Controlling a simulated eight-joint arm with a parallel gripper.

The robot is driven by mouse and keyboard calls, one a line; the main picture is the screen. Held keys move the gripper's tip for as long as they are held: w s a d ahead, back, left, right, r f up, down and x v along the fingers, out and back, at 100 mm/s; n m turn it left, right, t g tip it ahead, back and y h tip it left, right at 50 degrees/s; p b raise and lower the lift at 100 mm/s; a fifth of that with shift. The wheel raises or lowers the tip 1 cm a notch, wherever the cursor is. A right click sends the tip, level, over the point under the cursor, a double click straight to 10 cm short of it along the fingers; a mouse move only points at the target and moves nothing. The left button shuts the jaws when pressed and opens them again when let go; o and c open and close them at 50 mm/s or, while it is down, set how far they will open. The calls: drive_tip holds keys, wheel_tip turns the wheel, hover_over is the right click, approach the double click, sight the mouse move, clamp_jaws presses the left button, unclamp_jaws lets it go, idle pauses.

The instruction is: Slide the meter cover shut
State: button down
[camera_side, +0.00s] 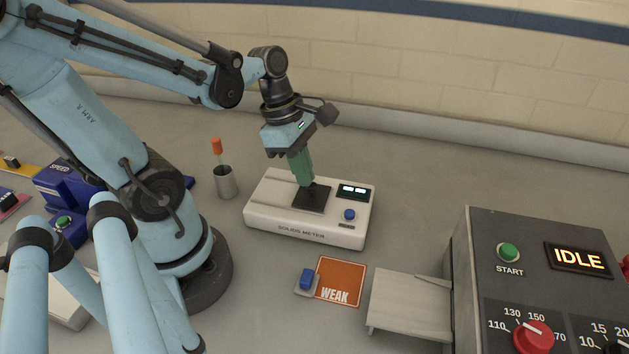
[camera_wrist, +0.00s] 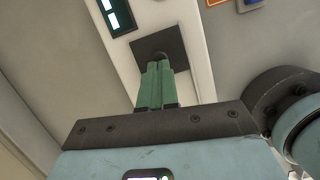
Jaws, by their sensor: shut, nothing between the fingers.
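The solids meter (camera_side: 305,234) is a white box on the bench, with a lit display, a blue button and a dark square (camera_side: 312,199) in its top. I cannot tell whether the dark square is the cover or an opening. No separate cover can be made out for certain. My gripper (camera_side: 304,184) points down, its green fingers shut and empty, tips at the rear left part of the dark square. In the wrist view, the finger tips (camera_wrist: 159,64) overlap the dark square (camera_wrist: 165,42); whether they touch it is unclear. Part of the meter's top is hidden behind the fingers.
A metal cup (camera_side: 226,183) with an orange-handled tool stands left of the meter. In front lie an orange WEAK card (camera_side: 340,280) and a small blue-topped block (camera_side: 307,280). The grey dryer (camera_side: 485,260), reading IDLE, stands at right with its tray (camera_side: 410,303). Bench behind the meter is clear.

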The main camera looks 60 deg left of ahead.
sight(284, 189)
drive_tip(key=shift+d+f, duration=0.1)
drive_tip(key=shift+d, duration=0.1)
drive_tip(key=shift+s+a, duration=0.25)
drive_tip(key=shift+a, duration=0.25)
drive_tip(key=s+a, duration=0.1)
drive_tip(key=s+a+r, duration=0.1)
drive_tip(key=shift+a, duration=0.4)
drive_tip(key=v, duration=1)
drive_tip(key=w+d+f+m+t+y, duration=0.1)
drive_tip(key=w+d+m, duration=0.3)
drive_tip(key=m, duration=0.8)
drive_tip(key=w+d+f+m+t+y, duration=0.1)
drive_tip(key=w+d+f+m+t, duration=0.2)
drive_tip(key=m, duration=1)
drive_tip(key=shift+w+d+f+t+y, duration=0.2)
drive_tip(key=shift+w+d+t+y, duration=0.1)
drive_tip(key=shift+w+d+t, duration=0.5)
